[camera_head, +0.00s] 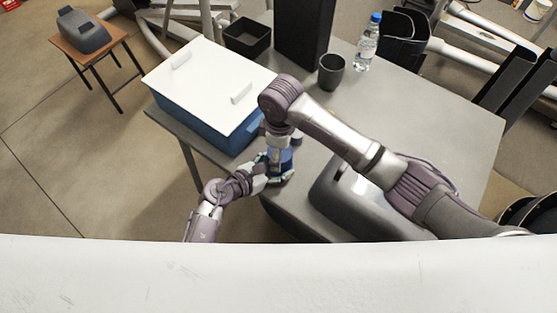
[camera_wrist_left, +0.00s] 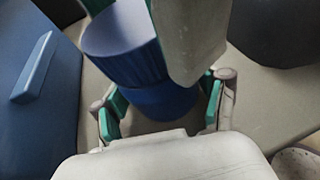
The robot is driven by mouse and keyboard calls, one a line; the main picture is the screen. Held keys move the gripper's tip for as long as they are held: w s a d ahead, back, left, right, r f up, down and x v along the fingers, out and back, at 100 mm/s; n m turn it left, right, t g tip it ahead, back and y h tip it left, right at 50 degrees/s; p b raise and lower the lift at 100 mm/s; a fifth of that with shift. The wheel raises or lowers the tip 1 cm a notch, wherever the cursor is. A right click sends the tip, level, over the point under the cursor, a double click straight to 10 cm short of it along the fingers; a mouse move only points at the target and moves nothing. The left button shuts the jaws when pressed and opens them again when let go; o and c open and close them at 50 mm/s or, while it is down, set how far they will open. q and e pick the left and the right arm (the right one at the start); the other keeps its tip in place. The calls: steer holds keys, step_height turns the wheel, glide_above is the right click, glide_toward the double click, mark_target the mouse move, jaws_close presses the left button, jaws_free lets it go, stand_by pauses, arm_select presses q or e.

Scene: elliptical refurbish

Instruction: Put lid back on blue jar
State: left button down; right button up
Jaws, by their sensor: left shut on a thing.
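The blue jar (camera_head: 284,158) is upright at the table's near edge. My left gripper (camera_head: 268,170) is shut around its lower body; in the left wrist view the jar (camera_wrist_left: 165,106) sits between the green finger pads of the left gripper (camera_wrist_left: 160,112). A ribbed blue lid (camera_wrist_left: 130,55) with a paler upper face is directly above the jar. My right gripper (camera_head: 280,141) reaches down from above, and in the left wrist view the right gripper (camera_wrist_left: 130,12) has a finger on each side of the lid. I cannot tell whether the lid is seated; the right fingers partly hide it.
A blue box with a white lid (camera_head: 205,72) stands left of the jar on the grey table (camera_head: 430,135). A grey rounded case (camera_head: 335,196) lies to its right, under my right arm. A dark cup (camera_head: 331,72), a bottle (camera_head: 367,42) and a black bin (camera_head: 247,38) stand farther back.

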arm_select(q)
steer(key=shift+s+f, duration=0.1)
arm_select(e)
steer(key=c, duration=1)
steer(key=o, duration=1.4)
step_height(320, 180, up, 12)
arm_select(q)
jaws_free()
